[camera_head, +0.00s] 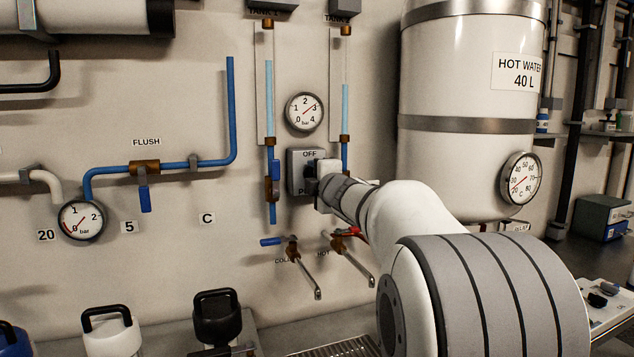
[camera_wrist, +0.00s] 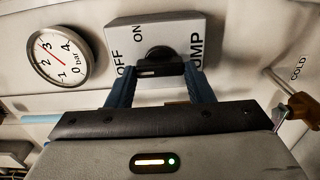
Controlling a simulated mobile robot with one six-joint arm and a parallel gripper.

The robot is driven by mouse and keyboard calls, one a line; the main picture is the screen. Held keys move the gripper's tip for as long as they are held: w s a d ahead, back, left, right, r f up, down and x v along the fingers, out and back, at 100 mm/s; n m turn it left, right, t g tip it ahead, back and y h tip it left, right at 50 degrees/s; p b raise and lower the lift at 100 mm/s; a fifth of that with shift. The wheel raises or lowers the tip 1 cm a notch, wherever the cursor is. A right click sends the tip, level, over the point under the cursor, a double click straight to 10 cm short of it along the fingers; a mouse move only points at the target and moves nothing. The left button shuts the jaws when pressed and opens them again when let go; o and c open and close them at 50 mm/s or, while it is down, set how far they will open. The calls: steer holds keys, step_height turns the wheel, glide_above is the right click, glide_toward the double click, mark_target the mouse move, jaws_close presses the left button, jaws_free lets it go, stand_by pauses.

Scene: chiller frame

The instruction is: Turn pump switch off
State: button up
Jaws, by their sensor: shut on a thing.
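The pump switch is a grey box (camera_head: 296,172) on the wall, marked OFF at its top edge in the head view. In the wrist view the box (camera_wrist: 205,33) shows the words OFF, ON and PUMP around a dark round knob (camera_wrist: 159,53). My gripper (camera_wrist: 161,69) is shut on the knob, one blue finger on each side. In the head view my gripper (camera_head: 314,172) covers the box's right part and most of the PUMP label. I cannot tell which mark the knob points to.
A round pressure gauge (camera_head: 305,112) hangs just above the box. Blue pipes (camera_head: 271,150) run beside it. Cold and hot taps (camera_head: 293,251) stick out below. The white hot water tank (camera_head: 470,110) stands close on the right, behind my arm.

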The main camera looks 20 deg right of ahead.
steer(key=shift+f, duration=0.1)
stand_by(0.3)
steer(key=o, duration=1)
steer(key=s, duration=0.7)
steer(key=shift+s, duration=0.4)
steer(key=shift+p, duration=0.3)
